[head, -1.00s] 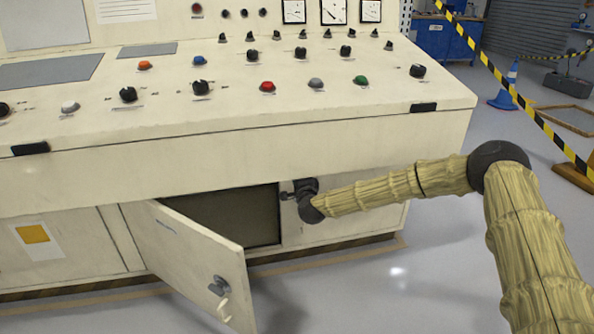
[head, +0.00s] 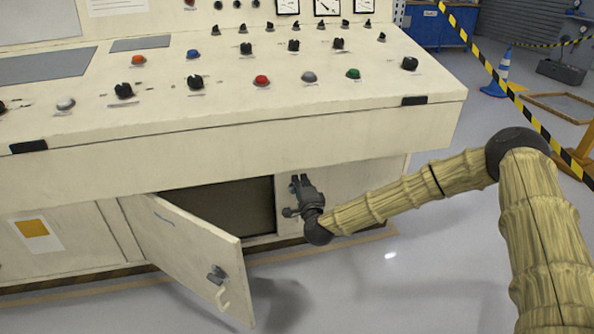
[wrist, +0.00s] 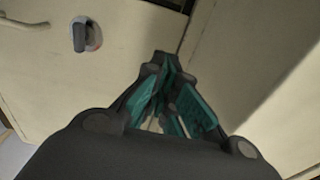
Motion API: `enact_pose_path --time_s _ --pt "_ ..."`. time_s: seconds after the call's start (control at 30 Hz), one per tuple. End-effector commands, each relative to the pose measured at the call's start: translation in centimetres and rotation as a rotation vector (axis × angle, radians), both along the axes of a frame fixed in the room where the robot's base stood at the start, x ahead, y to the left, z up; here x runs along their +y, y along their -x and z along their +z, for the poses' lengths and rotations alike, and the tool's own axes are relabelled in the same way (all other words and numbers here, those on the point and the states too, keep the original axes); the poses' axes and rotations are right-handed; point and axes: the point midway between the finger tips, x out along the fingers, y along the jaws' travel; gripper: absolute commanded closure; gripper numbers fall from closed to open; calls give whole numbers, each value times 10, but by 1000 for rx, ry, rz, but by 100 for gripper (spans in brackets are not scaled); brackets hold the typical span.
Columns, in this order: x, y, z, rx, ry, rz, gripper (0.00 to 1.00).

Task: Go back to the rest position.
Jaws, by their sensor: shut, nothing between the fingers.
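My gripper (head: 299,184) is in front of the cream panel right of the open cabinet compartment in the head view, with its fingers pointing up. In the wrist view its teal-padded fingers (wrist: 172,95) are close together with nothing held. My arm reaches in from the right side of the head view.
The cream console (head: 230,110) carries several knobs and buttons. Its cabinet door (head: 185,250) stands open to the left of my gripper, with a dark latch (wrist: 80,37) and a pale handle. Open floor (head: 420,285) lies to the right. A striped barrier tape (head: 490,65) crosses the far right.

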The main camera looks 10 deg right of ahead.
Motion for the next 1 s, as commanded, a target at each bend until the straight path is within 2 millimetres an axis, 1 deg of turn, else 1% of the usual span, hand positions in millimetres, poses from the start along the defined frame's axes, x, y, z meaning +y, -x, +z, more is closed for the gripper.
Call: enact_pose_path --time_s 0.03,0.17,0.27,0.37,0.47,0.5,0.57,0.6,0.67,0.73,0.77,0.8,0.87,0.9,0.97,1.0 --pt "0 6 1 1 -1 1 100" --pt "-1 14 0 1 -1 0 100" --pt "4 21 -7 15 11 13 100" --pt "19 37 -27 60 53 53 100" --pt "41 65 -61 136 126 123 100" --pt "51 79 -77 172 160 157 100" --pt "62 102 -101 227 216 207 100" --pt "70 118 -116 263 253 243 100" --pt "78 143 -139 317 311 296 100" --pt "84 175 -164 379 379 359 100" --pt "86 188 -175 405 409 385 100" --pt "87 207 -188 443 448 422 100" --pt "88 236 -208 496 508 477 100" --pt "86 256 -220 532 548 513 100" --pt "82 286 -236 585 609 571 100" --pt "78 306 -247 622 651 608 100"
